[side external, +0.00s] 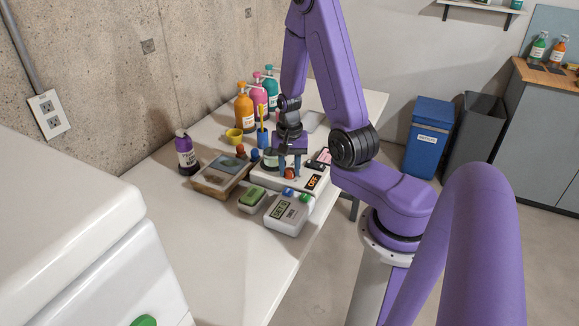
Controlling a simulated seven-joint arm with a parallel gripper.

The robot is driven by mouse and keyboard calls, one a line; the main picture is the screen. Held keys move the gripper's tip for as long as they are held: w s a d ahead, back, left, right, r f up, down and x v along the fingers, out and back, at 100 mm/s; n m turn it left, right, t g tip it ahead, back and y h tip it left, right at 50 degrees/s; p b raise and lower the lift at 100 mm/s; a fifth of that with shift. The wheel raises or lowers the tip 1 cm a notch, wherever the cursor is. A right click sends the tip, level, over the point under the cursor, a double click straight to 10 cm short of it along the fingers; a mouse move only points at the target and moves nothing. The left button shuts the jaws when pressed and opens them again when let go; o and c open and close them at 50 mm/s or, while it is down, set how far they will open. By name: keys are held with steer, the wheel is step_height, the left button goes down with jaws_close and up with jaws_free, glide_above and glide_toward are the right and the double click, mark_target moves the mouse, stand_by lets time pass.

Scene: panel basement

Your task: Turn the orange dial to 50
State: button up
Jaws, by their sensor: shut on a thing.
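A white panel (262,179) lies on the white table. The orange dial (290,173) sits on it near its front edge, with a small dark display (312,182) to its right. The display shows orange characters, possibly "OFF", too small to read surely. My gripper (290,170) points down over the panel, its two fingers shut around the orange dial. The fingers partly hide the dial, so its pointer and any scale marks cannot be seen.
A white device (287,214) with blue and green buttons and a small green-topped box (252,199) lie in front of the panel. A brown tray (207,184) and purple bottle (186,153) stand left. The front table is clear.

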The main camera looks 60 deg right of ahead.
mark_target(290, 170)
stand_by(0.5)
steer(key=o, duration=1)
steer(key=shift+o, duration=0.2)
steer(key=shift+r, duration=0.15)
step_height(290, 170, up, 17)
steer(key=shift+r, duration=0.1)
